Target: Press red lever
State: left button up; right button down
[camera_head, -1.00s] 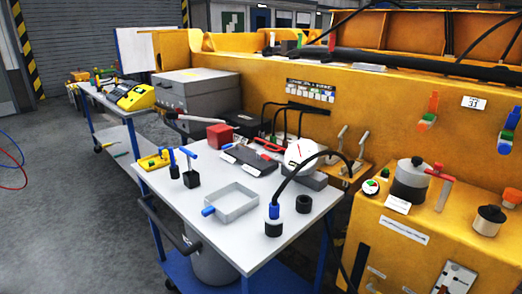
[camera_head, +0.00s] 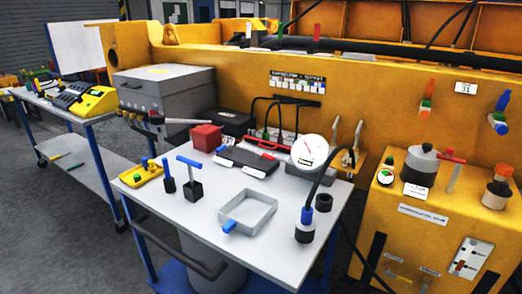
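Several red parts are in view, and I cannot tell which one is the red lever. A red-topped handle (camera_head: 452,158) stands on the yellow housing at the right, beside a grey pot (camera_head: 421,165). A small red upright piece (camera_head: 317,32) shows on top of the yellow frame. Neither of my grippers is in view.
A white-topped cart (camera_head: 190,228) in front holds a grey tray (camera_head: 248,212), a red block (camera_head: 206,137), a round gauge (camera_head: 310,150) and a black cable. A second cart (camera_head: 88,112) stands at the left. Grey floor (camera_head: 60,230) is open at lower left.

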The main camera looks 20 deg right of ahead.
aim_at(269, 157)
jog(key=i+j, duration=0.15)
jog(key=j, duration=0.2)
jog(key=i+j+z, duration=0.1)
jog(key=j, duration=0.3)
jog(key=i+j, duration=0.1)
jog(key=j, duration=0.25)
jog(key=i+j+z, duration=0.1)
jog(key=j, duration=0.3)
jog(key=i+j, duration=0.15)
jog(key=j, duration=0.25)
jog(key=z, duration=0.05)
